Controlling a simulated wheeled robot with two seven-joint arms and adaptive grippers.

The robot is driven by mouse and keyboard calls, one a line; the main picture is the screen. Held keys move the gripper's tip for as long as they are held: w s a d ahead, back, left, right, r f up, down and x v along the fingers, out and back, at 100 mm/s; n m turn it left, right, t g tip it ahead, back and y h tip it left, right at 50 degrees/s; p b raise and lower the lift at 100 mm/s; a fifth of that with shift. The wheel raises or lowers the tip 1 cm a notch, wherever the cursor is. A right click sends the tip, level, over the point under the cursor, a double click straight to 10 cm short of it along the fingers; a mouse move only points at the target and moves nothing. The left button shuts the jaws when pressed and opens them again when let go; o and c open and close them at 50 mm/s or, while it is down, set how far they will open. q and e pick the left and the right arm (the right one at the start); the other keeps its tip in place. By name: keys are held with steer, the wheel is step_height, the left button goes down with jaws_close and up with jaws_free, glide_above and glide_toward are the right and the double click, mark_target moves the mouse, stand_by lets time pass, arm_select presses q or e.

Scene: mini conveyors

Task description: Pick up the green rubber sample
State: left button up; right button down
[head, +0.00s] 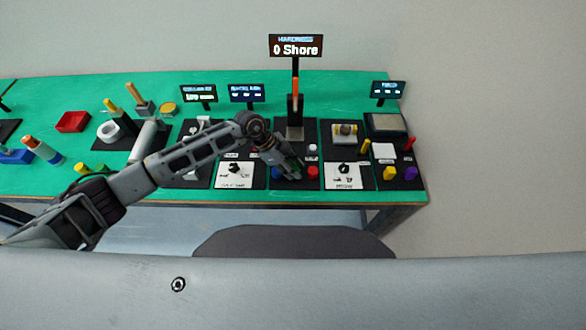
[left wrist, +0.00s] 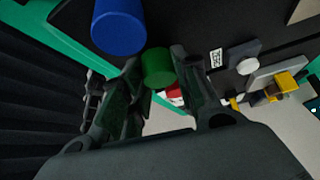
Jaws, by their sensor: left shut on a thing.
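The green rubber sample (left wrist: 157,68) is a small green cylinder between the two fingers of my left gripper (left wrist: 155,75) in the left wrist view. The fingers are shut on it. In the head view my left gripper (head: 291,170) points down over the black mat in front of the hardness tester (head: 295,125), and it hides most of the sample there. A blue cylinder (left wrist: 118,28) stands close beside the held sample; it also shows in the head view (head: 276,173). My right gripper is in neither view.
White cards (head: 343,182) lie on both sides. The tester's display (head: 296,45) reads 0 Shore. The green table (head: 255,197) ends close in front.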

arm_select(q)
step_height(320, 180, up, 3)
steer(key=shift+f, duration=0.2)
steer(key=shift+s+r+b, duration=0.2)
steer(key=shift+b, duration=0.1)
steer(key=s+b, duration=0.2)
steer(key=s, duration=1.5)
steer(key=shift+s, duration=0.3)
